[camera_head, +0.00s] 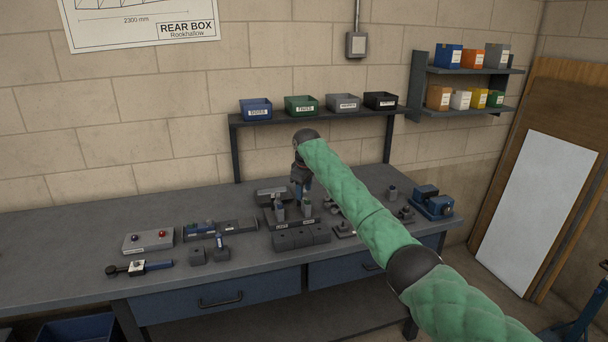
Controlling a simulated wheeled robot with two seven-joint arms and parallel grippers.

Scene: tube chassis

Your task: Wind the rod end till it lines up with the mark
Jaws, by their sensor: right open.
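My right arm, in a green quilted sleeve, reaches in from the lower right. Its dark right gripper (303,197) points down over the middle of the bench, and its fingers are small and partly lost against the parts below. They look open, with nothing clearly held. Under it stands a dark fixture (270,221) with upright grey pieces bearing pale labels. The rod end and its mark are too small to single out here, and my arm hides part of this area. My left gripper is out of view.
A blue vise-like device (433,204) stands right. Labelled bins (256,109) sit above.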

